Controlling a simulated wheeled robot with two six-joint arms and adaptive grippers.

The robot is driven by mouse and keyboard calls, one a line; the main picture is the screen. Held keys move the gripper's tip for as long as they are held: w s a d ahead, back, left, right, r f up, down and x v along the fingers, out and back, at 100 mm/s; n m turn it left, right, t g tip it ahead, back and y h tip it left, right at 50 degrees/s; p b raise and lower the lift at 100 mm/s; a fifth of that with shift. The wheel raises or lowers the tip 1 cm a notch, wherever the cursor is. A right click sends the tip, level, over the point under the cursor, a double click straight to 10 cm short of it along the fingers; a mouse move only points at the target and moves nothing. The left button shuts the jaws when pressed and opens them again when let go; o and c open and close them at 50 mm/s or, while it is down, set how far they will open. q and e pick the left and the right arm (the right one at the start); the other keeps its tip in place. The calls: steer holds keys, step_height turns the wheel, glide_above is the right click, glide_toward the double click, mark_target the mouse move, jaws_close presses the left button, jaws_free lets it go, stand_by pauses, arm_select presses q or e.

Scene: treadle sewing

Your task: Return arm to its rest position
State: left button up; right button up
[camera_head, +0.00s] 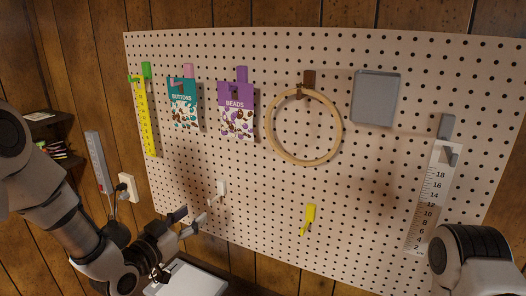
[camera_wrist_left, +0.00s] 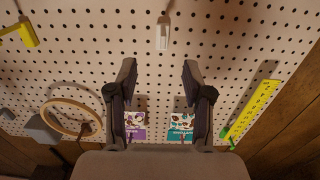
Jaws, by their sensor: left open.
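My left gripper (camera_head: 190,217) is open and empty in front of the lower left of the pegboard (camera_head: 270,185). In the left wrist view its two fingers (camera_wrist_left: 158,68) stand apart, with bare board between them. A small white hook (camera_head: 221,188) is on the board just beyond the fingertips; it also shows in the left wrist view (camera_wrist_left: 163,33). My right arm shows only as a rounded link at the lower right of the head view, and its gripper is out of frame.
On the board hang a yellow ruler (camera_head: 146,118), a buttons packet (camera_head: 182,104), a beads packet (camera_head: 236,112), a wooden hoop (camera_head: 269,142), a grey plate (camera_head: 376,98) and a white ruler (camera_head: 432,190). A yellow hook (camera_head: 310,214) is bare. A power strip (camera_head: 97,160) is left.

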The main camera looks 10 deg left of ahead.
arm_select(q)
steer(key=s+d+f+g+y+b, duration=0.1)
steer(key=s+f+g, duration=0.3)
steer(key=f, duration=0.7)
steer(key=s+d+f+n+g+y+b, duration=0.1)
steer(key=s+f+g, duration=0.1)
steer(key=s+f, duration=0.65)
steer(key=s+d+f+g+y+b, duration=0.1)
steer(key=s+f+g, duration=0.2)
steer(key=f, duration=1)
steer(key=s+a+f+n+g+y, duration=0.1)
steer(key=s+a+f+g, duration=0.1)
steer(key=s, duration=0.8)
steer(key=s+a+f+n+g+y+b, duration=0.1)
steer(key=s+a+f+n+g+y, duration=0.1)
steer(key=s+f+g, duration=0.3)
steer(key=s+f, duration=0.1)
steer(key=s, duration=0.3)
steer(key=shift+s+g, duration=0.3)
steer(key=shift+s, duration=0.1)
